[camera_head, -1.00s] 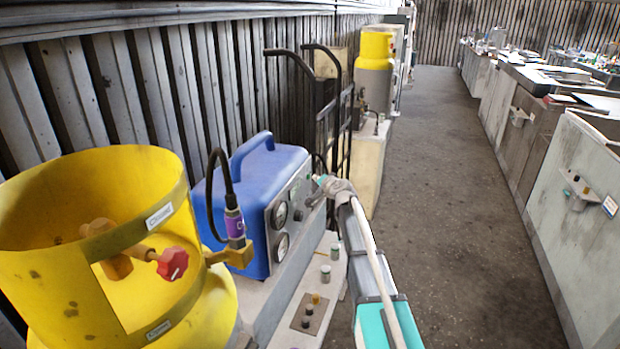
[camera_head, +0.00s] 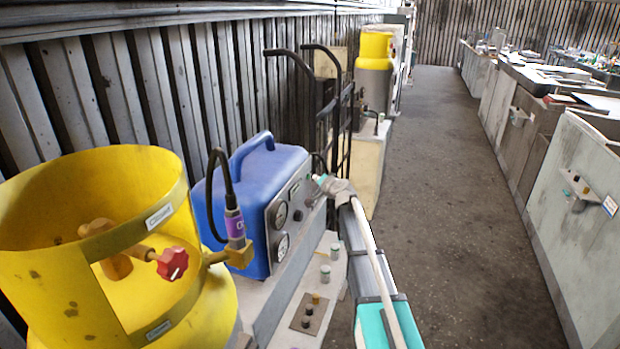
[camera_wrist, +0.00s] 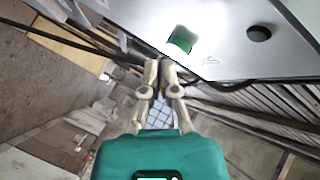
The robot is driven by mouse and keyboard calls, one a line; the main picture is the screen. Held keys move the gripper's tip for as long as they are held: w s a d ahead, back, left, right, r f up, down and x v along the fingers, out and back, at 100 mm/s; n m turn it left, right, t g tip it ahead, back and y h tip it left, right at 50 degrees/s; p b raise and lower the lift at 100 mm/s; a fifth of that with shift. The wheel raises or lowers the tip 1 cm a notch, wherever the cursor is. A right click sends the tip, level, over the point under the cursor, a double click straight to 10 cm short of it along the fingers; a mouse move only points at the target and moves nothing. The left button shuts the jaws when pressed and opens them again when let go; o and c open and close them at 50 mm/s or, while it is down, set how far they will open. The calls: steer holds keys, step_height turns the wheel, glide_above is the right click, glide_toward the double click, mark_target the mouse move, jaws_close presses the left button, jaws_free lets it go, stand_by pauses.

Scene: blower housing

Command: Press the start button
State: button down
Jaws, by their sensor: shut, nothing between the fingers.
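The green button (camera_wrist: 180,42) sits on the pale front panel (camera_wrist: 225,50) in the wrist view. It is most likely the start button. My gripper (camera_wrist: 160,64) is shut and empty, with its fingertips just below the green button in the picture. Whether they touch the panel cannot be told. In the head view the blue machine (camera_head: 259,170) stands at the left centre with gauges on its front. My gripper (camera_head: 322,184) is at the right end of that front, and the button there cannot be made out clearly.
A black knob (camera_wrist: 259,33) is on the panel to the right of the button. A yellow gas cylinder (camera_head: 150,290) with a red valve (camera_head: 172,264) stands at the near left. A hand truck (camera_head: 347,120) stands behind the machine. The floor aisle (camera_head: 440,190) is clear.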

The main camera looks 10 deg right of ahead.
steer(key=shift+w+a, duration=0.25)
steer(key=shift+a, duration=0.25)
stand_by(0.7)
steer(key=shift+d, duration=0.1)
steer(key=shift+s+d, duration=0.25)
steer(key=shift+d, duration=0.05)
stand_by(0.5)
steer(key=s+d, duration=0.3)
steer(key=d, duration=0.2)
steer(key=shift+d, duration=0.15)
stand_by(0.4)
stand_by(0.6)
